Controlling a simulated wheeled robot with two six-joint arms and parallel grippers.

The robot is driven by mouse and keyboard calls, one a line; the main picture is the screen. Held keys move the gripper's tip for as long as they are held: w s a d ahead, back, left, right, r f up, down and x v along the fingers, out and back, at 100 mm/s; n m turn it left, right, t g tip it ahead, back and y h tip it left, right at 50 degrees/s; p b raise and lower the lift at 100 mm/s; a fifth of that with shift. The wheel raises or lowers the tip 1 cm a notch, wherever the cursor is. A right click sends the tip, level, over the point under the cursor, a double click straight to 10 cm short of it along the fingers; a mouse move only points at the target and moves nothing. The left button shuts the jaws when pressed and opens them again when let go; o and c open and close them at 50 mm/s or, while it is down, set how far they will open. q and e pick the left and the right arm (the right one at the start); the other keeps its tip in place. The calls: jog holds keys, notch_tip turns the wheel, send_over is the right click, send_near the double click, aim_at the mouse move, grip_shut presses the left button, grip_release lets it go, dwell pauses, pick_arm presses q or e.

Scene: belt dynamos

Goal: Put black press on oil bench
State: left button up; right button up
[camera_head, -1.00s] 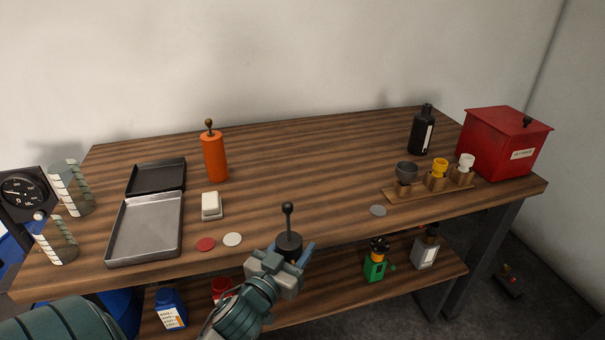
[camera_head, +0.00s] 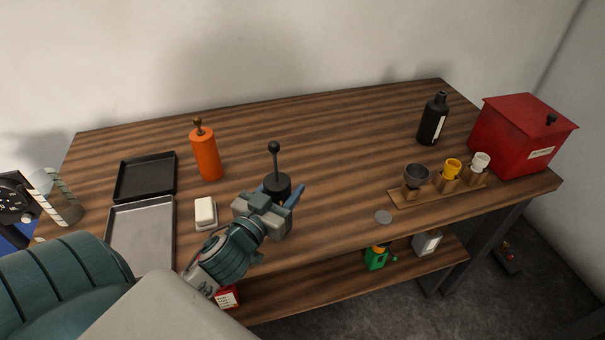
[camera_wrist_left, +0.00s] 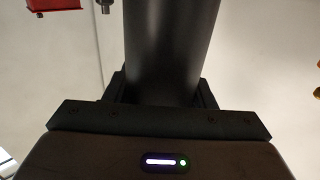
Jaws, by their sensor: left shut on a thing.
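The black press (camera_head: 276,182) is a dark cylinder with a thin rod and a round knob on top. My left gripper (camera_head: 279,196) is shut on it and holds it upright at the front middle of the bench. In the left wrist view the dark cylinder of the press (camera_wrist_left: 170,50) fills the space between the fingers. I cannot tell whether its base touches the top. The wooden bench (camera_head: 330,150) has a striped top. Its lower part is partly hidden by my left arm. My right gripper is not in view.
An orange mill (camera_head: 205,152), a white block (camera_head: 206,212) and two trays (camera_head: 146,176) stand left. The back middle is clear.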

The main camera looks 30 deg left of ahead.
pick_arm(q)
jog(key=w+a+f+p, duration=0.2)
jog(key=w+p, duration=0.1)
jog(key=w, duration=0.4)
jog(key=w+a+f+p, duration=0.2)
jog(key=w+p, duration=0.1)
jog(key=w, duration=0.5)
jog(key=shift+w+f, duration=0.15)
jog(key=shift+f, duration=0.1)
jog(key=shift+f, duration=0.15)
jog(key=o, duration=1.4)
